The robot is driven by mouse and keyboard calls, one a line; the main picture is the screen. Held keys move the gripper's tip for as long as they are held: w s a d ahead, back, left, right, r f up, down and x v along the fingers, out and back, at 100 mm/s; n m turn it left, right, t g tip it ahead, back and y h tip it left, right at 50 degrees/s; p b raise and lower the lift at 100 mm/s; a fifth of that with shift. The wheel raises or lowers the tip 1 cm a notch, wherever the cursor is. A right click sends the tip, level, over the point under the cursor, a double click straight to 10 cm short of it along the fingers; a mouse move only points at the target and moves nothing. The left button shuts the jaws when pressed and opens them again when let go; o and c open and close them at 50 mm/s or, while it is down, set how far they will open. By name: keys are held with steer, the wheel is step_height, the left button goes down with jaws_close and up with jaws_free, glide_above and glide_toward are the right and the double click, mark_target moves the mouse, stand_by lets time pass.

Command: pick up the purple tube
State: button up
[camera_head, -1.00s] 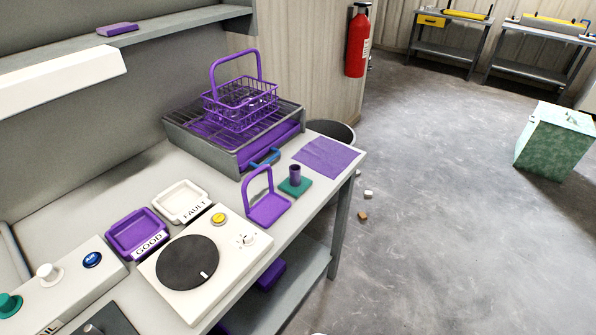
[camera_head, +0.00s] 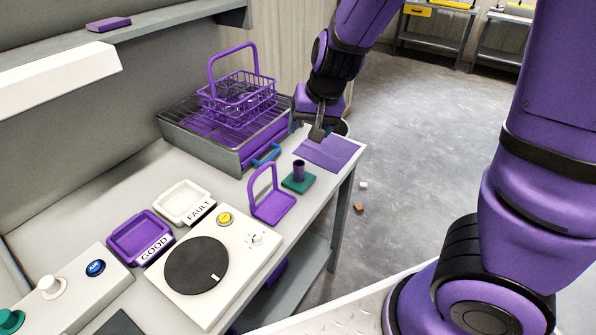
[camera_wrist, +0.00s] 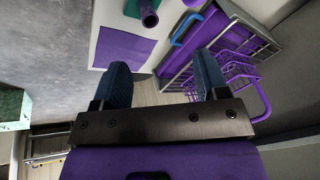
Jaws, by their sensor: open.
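The purple tube (camera_head: 299,170) stands upright on a small green base (camera_head: 297,183) near the front right edge of the bench. In the wrist view the tube (camera_wrist: 148,17) shows at the top, open end towards the camera, on its green base (camera_wrist: 132,8). My gripper (camera_head: 318,133) is above the purple mat, behind and to the right of the tube, and apart from it. In the wrist view its two blue-padded fingers (camera_wrist: 163,78) are wide apart with nothing between them.
A purple stand (camera_head: 272,207) is just left of the tube. Behind it are a grey tank (camera_head: 225,158) with a blue handle and a purple wire basket (camera_head: 237,97). A purple mat (camera_head: 338,152) lies at the bench's right end. GOOD (camera_head: 139,238) and FAULT (camera_head: 184,203) trays sit left.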

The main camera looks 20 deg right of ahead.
steer(key=w+f+h, duration=0.3)
steer(key=w+f, duration=0.1)
steer(key=f, duration=0.4)
glide_above(299, 171)
steer(key=shift+m+t, duration=0.3)
steer(key=shift+m, duration=0.1)
steer(key=shift+s+d+f, duration=0.1)
steer(key=shift+s+f, duration=0.05)
steer(key=shift+f, duration=1.3)
steer(key=shift+s+d+f, duration=0.1)
steer(key=shift+s+f, duration=0.05)
steer(key=shift+f, duration=1.25)
steer(key=shift+a+x, duration=0.1)
steer(key=shift+x, duration=1.3)
steer(key=shift+a+x, duration=0.15)
steer(key=shift+x, duration=1.3)
steer(key=shift+w, duration=0.15)
steer(key=shift+r, duration=0.1)
steer(key=c, duration=1)
